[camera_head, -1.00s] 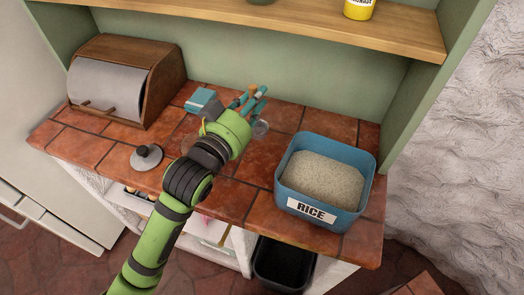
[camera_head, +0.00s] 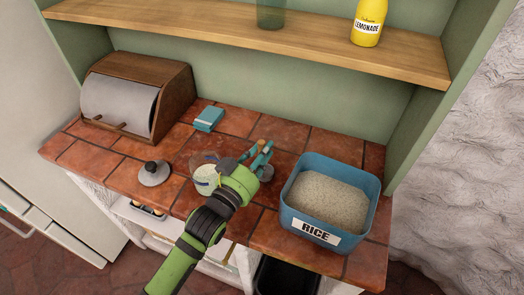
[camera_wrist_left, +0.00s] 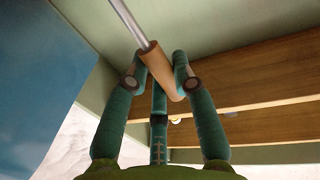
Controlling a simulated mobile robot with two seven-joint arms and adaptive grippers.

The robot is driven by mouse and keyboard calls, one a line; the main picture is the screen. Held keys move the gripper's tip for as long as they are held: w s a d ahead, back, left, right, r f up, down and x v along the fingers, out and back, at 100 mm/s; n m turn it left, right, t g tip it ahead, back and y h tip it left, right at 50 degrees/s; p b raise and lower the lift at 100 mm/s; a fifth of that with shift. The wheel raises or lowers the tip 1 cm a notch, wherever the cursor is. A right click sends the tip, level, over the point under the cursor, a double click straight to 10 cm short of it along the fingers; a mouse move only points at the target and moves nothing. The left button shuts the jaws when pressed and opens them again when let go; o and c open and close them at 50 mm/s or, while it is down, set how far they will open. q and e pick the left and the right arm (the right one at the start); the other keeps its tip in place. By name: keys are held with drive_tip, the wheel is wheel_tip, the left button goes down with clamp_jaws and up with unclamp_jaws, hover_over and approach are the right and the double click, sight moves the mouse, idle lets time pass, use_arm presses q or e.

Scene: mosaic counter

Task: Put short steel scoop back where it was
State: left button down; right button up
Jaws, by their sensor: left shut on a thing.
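My left gripper (camera_head: 260,158) is shut on the short steel scoop, above the tiled counter and left of the blue rice tub (camera_head: 287,215). In the left wrist view, the scoop's wooden handle (camera_wrist_left: 162,74) is between the teal fingers (camera_wrist_left: 155,82), and its steel shaft (camera_wrist_left: 130,22) runs out of the top of the picture. In the head view, a small grey round part (camera_head: 267,174) shows beside the fingers; it may be the scoop's bowl. My right gripper is not in view.
A clear jar with pale contents (camera_head: 206,179) stands just left of my gripper. A shelf (camera_head: 290,42) with a lemonade bottle (camera_head: 368,22) hangs above.

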use_arm(q)
drive_tip(key=shift+f, duration=0.15)
drive_tip(key=c, duration=1)
unclamp_jaws()
drive_tip(key=shift+c, duration=0.2)
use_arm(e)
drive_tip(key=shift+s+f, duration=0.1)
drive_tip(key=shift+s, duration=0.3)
use_arm(q)
drive_tip(key=b+v, duration=0.2)
drive_tip(key=v, duration=1)
drive_tip(key=shift+b, duration=0.3)
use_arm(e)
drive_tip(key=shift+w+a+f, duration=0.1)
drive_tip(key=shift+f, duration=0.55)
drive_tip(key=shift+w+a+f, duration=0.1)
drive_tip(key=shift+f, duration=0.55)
